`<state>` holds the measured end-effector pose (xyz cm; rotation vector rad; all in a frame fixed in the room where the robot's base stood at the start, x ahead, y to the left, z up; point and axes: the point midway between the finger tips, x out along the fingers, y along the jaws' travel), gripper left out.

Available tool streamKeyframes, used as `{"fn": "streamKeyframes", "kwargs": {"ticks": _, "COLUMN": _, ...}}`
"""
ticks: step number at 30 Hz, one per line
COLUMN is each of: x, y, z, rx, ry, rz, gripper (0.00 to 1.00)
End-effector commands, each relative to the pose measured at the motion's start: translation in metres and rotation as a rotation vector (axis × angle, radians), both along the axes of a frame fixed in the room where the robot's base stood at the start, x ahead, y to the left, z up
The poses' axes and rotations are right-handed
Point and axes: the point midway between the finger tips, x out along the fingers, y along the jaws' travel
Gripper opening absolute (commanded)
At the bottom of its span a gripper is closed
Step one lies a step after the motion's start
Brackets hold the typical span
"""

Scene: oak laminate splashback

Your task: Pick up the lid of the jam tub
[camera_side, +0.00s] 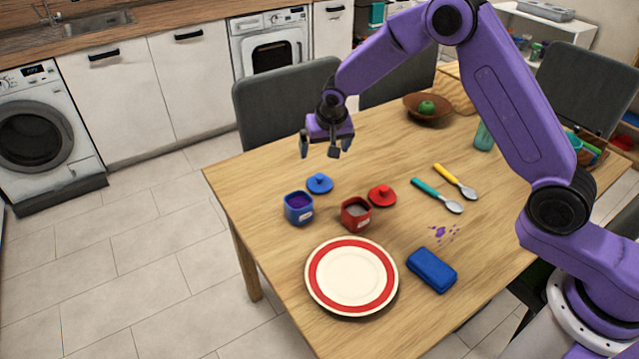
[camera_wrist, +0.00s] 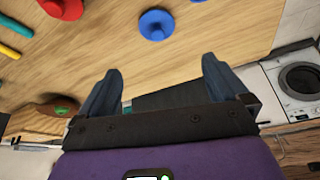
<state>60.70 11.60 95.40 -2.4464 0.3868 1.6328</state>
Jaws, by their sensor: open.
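A blue tub (camera_side: 299,208) with dark purple contents stands open on the table. Its small label is too small to read. A blue knobbed lid (camera_side: 319,183) lies flat just behind it; it also shows in the wrist view (camera_wrist: 156,24). A red tub (camera_side: 356,213) with greyish contents stands open to the right, and a red lid (camera_side: 382,196) lies behind it, partly cut off in the wrist view (camera_wrist: 64,7). My gripper (camera_side: 326,147) is open and empty, above the table behind the blue lid. Both fingers show in the wrist view (camera_wrist: 162,72).
A red-rimmed plate (camera_side: 350,277) and a blue case (camera_side: 431,270) lie in front. Teal (camera_side: 436,195) and yellow (camera_side: 456,182) spoons and purple spots (camera_side: 440,232) are to the right. A brown bowl (camera_side: 428,116) stands further back. The table's left edge is near the blue tub.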

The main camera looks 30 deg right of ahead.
Motion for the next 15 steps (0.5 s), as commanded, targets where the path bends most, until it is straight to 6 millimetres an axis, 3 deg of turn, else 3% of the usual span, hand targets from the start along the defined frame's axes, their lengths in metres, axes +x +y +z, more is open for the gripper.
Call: {"fn": "streamKeyframes", "kwargs": {"ticks": 15, "x": 0.028, "y": -0.011, "z": -0.075, "rx": -0.001, "ry": 0.003, "rz": -0.001, "gripper": 1.0}}
